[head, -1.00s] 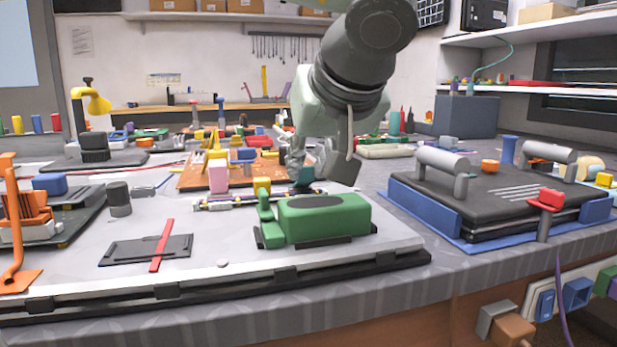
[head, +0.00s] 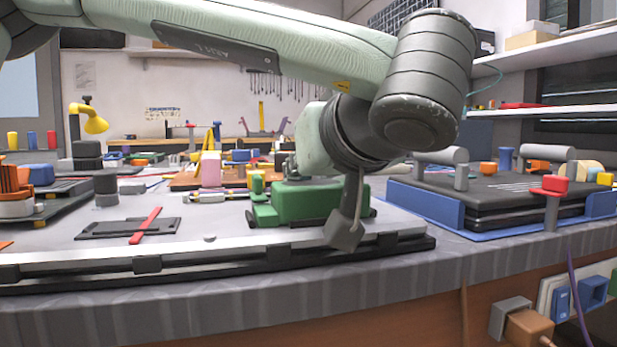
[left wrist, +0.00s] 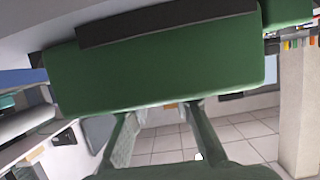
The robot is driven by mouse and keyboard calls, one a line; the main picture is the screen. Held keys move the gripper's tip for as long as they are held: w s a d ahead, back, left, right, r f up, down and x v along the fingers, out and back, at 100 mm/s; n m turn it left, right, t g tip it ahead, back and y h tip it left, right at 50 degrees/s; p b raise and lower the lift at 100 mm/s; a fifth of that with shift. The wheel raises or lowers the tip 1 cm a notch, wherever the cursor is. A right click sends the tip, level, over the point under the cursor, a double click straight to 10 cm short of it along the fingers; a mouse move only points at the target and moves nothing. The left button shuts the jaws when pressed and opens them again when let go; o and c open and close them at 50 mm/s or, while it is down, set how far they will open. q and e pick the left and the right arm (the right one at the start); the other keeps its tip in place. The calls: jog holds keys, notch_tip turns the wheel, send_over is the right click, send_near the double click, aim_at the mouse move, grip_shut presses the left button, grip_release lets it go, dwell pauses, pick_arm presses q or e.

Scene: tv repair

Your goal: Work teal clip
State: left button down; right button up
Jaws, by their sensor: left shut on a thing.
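My left arm reaches in from the left across the top of the head view, and its wrist hides most of the gripper. In the left wrist view, my left gripper (left wrist: 162,118) shows two dark fingers that run behind a large green block (left wrist: 160,70). The fingertips are hidden. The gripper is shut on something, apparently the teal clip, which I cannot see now. In the head view the green block (head: 305,203) sits on the grey work panel (head: 75,250), partly behind my wrist. My right gripper is not in view.
A black plate (head: 105,228) with a red bar (head: 146,225) lies left of the green block. A black case (head: 500,190) with grey handles stands on a blue tray (head: 425,205) at the right. Several small coloured parts crowd the back. The panel's front left is mostly clear.

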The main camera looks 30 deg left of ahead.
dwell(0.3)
pick_arm(q)
jog(key=c, duration=1.3)
grip_release()
notch_tip(320, 180, up, 10)
jog(key=shift+s, duration=0.1)
